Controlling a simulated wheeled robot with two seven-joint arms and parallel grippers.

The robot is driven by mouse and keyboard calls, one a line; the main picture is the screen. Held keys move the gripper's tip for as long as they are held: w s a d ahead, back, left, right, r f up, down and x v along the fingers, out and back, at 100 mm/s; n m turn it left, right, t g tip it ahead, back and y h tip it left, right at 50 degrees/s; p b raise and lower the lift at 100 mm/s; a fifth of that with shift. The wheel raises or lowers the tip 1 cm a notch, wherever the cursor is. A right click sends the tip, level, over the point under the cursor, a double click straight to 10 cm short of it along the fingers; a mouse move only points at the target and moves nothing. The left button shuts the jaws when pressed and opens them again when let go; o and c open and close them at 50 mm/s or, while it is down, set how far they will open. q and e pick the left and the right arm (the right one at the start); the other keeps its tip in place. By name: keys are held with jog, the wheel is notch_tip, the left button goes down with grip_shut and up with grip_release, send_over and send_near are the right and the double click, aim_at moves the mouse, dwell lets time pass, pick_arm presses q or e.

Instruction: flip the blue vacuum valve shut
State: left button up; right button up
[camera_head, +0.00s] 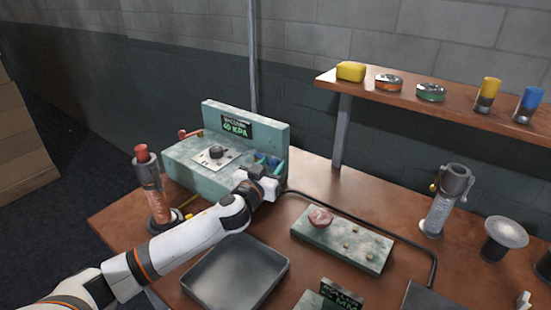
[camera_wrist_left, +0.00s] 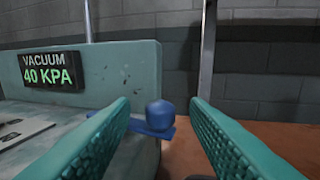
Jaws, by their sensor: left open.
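The vacuum unit (camera_head: 200,165) is a worn teal box at the back left of the bench, with a display reading VACUUM 40 KPA (camera_wrist_left: 52,71) in the left wrist view. The blue valve (camera_wrist_left: 160,116) has a rounded knob on a flat lever at the unit's right side. In the head view it is mostly hidden by my gripper. My left gripper (camera_head: 271,164) is open, its teal fingers on either side of the blue knob in the left wrist view. I cannot tell whether they touch it. My right gripper is not in view.
A red-handled valve (camera_head: 190,133) is on the unit's left side. A red-topped cylinder (camera_head: 150,185) stands left of my left arm. A grey tray (camera_head: 236,272) and a teal block with a red knob (camera_head: 342,240) lie in front. A shelf (camera_head: 440,101) runs along the back right.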

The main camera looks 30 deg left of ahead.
pick_arm(q)
jog(key=shift+w, duration=1.45)
jog(key=shift+c, duration=0.5)
jog(key=shift+a, duration=0.1)
grip_shut()
